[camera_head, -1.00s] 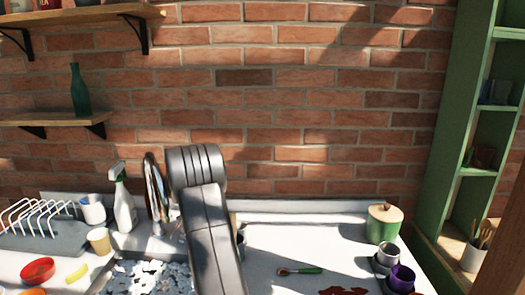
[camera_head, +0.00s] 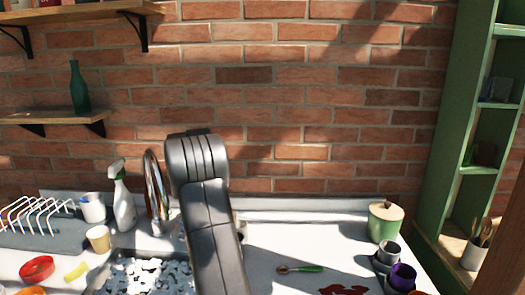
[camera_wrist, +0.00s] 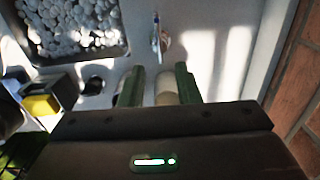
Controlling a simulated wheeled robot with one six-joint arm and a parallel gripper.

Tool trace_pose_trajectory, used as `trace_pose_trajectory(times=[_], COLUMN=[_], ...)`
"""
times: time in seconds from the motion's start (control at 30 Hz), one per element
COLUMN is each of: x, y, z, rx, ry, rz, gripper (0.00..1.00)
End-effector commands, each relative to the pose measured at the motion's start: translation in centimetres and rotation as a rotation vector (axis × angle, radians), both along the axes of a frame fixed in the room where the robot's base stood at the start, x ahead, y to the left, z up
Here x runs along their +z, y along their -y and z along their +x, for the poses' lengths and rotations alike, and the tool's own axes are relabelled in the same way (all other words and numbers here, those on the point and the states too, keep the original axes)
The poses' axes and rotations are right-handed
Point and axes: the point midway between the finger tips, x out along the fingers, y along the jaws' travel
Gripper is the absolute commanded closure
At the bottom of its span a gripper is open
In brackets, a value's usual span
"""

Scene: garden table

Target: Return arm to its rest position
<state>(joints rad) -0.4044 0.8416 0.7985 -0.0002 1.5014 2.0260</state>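My arm (camera_head: 208,215) rises from the bottom of the head view, folded at the elbow in front of the brick wall. It hides my gripper in that view. In the wrist view my gripper (camera_wrist: 160,88) shows two green fingers standing apart. A pale rounded thing (camera_wrist: 166,92) shows in the gap between them. It seems to lie beyond the fingers on the counter, and I see no clear contact with them.
A pebble-filled basin (camera_head: 150,275) and chrome tap (camera_head: 156,190) are left of my arm, near a spray bottle (camera_head: 124,205). A green canister (camera_head: 384,222), cups (camera_head: 402,277) and a green-handled utensil (camera_head: 300,269) are right. Shelves (camera_head: 52,116) and a green cabinet (camera_head: 450,130) flank the wall.

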Motion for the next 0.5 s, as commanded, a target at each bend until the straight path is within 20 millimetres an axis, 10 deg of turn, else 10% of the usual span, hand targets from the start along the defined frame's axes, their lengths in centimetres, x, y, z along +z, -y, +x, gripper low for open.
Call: trace_pose_trajectory(times=[0.5], x=[-9.6], y=[0.0], z=[-0.1], rx=[0.033], ry=[0.001], rz=[0.000], gripper=[0.70])
